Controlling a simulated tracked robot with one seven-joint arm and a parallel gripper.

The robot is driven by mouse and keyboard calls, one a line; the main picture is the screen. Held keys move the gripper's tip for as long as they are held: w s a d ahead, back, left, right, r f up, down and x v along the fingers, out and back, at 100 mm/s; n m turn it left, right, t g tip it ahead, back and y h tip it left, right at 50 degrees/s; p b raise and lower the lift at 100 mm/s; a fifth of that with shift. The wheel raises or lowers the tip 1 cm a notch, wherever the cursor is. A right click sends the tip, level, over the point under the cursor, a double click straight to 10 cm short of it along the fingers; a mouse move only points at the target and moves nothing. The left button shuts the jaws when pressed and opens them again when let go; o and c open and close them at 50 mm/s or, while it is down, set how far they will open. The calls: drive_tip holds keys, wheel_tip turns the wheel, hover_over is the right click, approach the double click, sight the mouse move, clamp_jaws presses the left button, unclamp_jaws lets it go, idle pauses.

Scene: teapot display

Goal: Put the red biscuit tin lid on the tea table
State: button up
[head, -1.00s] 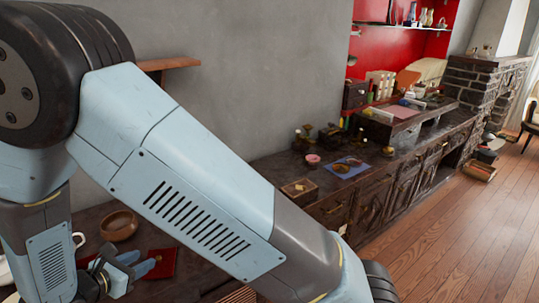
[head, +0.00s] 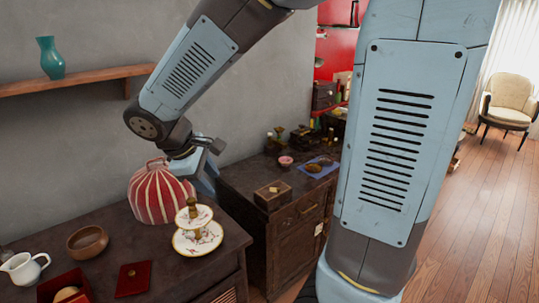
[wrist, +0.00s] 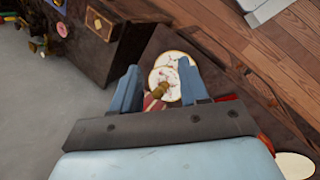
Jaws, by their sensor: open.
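A flat, square, dark-red lid (head: 133,278) with a small pale mark lies on the dark wooden table (head: 215,262) in the head view. An open red tin (head: 50,287) with something round and tan in it stands left of the lid, apart from it. My gripper (head: 208,180) is over the table's far right part, by the striped red-and-cream dome (head: 153,192), away from the lid. In the wrist view my gripper (wrist: 158,75) is open, and nothing clearly sits held between its fingers. The lid cannot be made out for certain there.
A two-tier floral stand (head: 198,240) stands in front of the dome. A wooden bowl (head: 87,242) and white jug (head: 22,268) are at left. Beyond a gap is a dark cabinet (head: 258,238) with a small wooden box (head: 272,195). My arm hides the right-centre.

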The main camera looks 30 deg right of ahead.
drive_tip(key=s+d+r+m+t+y, duration=0.3)
drive_tip(key=s+d+r+m, duration=0.6)
drive_tip(key=s, duration=0.3)
drive_tip(key=shift+d+r+m+t+y, duration=0.15)
drive_tip(key=shift+d+m+t+y, duration=0.25)
drive_tip(key=shift+m+y, duration=0.5)
